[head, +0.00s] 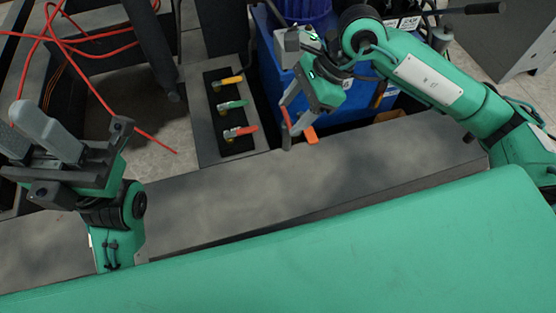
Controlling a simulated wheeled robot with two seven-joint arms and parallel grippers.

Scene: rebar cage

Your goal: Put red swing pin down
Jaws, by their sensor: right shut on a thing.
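My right gripper (288,100) reaches down from the upper right, in front of the blue bin. It is shut on a slim, dark reddish piece, the red swing pin (286,136), which hangs below the fingertips over the far edge of the grey surface. The pin is small here, and its upper part is hidden by the fingers. I cannot tell whether its lower end touches anything. My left gripper (30,135) is at the left, with its grey fingers apart and nothing visible between them, well away from the pin.
A black panel (223,92) holds yellow, green and red levered fittings, left of my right gripper. A blue bin (284,67) stands behind it. An orange tab (310,135) is close to the pin. Red cables (95,42) lie at upper left. The grey surface (320,175) is largely clear.

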